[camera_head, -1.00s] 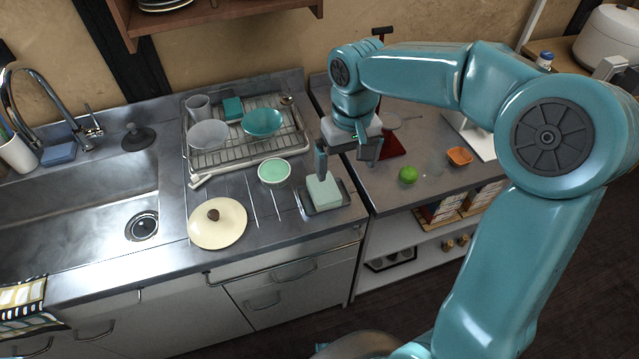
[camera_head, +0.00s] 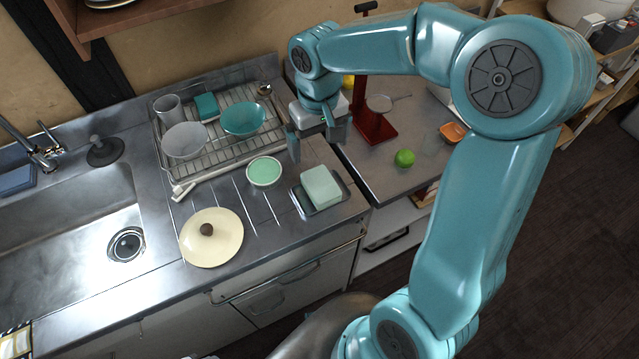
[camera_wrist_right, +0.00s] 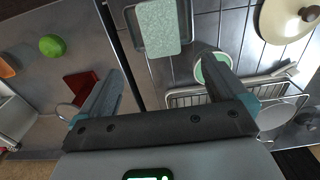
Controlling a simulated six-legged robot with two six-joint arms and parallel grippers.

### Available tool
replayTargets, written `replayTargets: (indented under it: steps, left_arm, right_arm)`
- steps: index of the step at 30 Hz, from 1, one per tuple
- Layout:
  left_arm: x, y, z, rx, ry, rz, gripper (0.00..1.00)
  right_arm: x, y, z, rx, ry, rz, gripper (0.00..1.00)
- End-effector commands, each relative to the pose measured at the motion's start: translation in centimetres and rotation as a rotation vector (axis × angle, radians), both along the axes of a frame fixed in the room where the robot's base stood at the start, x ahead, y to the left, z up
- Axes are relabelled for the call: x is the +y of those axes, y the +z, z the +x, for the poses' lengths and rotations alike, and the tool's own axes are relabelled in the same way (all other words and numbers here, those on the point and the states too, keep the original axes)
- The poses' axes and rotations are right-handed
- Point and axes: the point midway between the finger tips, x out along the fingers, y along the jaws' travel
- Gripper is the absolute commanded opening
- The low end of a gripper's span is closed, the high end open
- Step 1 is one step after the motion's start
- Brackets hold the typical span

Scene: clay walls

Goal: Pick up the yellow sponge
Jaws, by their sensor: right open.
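I see no clearly yellow sponge in either view. A pale green, speckled block (camera_head: 320,186) lies on a small dark tray (camera_head: 300,200) near the counter's right front edge; it also shows in the right wrist view (camera_wrist_right: 158,28). A teal sponge-like block (camera_head: 206,107) sits in the dish rack. A small yellow patch (camera_head: 348,81) shows partly hidden behind my right arm; I cannot tell what it is. My right gripper (camera_head: 315,141) is open and empty above the counter, behind the pale green block. My left gripper is out of view.
A mint bowl (camera_head: 264,172), a cream lid (camera_head: 211,238) and the wire dish rack (camera_head: 226,153) holding bowls stand to the left. A red stand (camera_head: 374,124), a green lime-like fruit (camera_head: 404,158) and an orange dish (camera_head: 453,132) are on the right counter.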

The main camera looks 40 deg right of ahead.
Motion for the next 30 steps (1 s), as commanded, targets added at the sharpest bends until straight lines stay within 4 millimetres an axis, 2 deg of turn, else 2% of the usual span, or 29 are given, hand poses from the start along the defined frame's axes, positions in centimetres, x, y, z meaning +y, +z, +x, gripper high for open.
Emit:
replayTargets:
  steps: [1, 6, 14, 21, 24, 30]
  left_arm:
    - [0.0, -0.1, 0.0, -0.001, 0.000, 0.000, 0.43]
    - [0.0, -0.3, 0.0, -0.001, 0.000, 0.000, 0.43]
    - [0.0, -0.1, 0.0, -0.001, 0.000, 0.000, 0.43]
    - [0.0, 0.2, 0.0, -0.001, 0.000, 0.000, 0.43]
    - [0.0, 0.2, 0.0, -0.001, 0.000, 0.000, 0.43]
    - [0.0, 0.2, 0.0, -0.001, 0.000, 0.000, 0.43]
  right_arm:
    - [0.1, -1.4, -0.2, 0.007, 0.002, 0.002, 0.99]
    - [0.1, -4.8, -0.2, 0.005, 0.001, 0.001, 0.99]
    - [0.2, -7.0, 0.1, 0.004, 0.002, 0.001, 0.99]
    - [0.2, -10.8, 0.4, 0.004, 0.002, 0.001, 0.99]
    - [0.1, -11.5, 0.5, 0.002, 0.002, 0.002, 0.99]
    - [0.1, -11.5, 0.5, 0.000, 0.002, 0.001, 0.99]
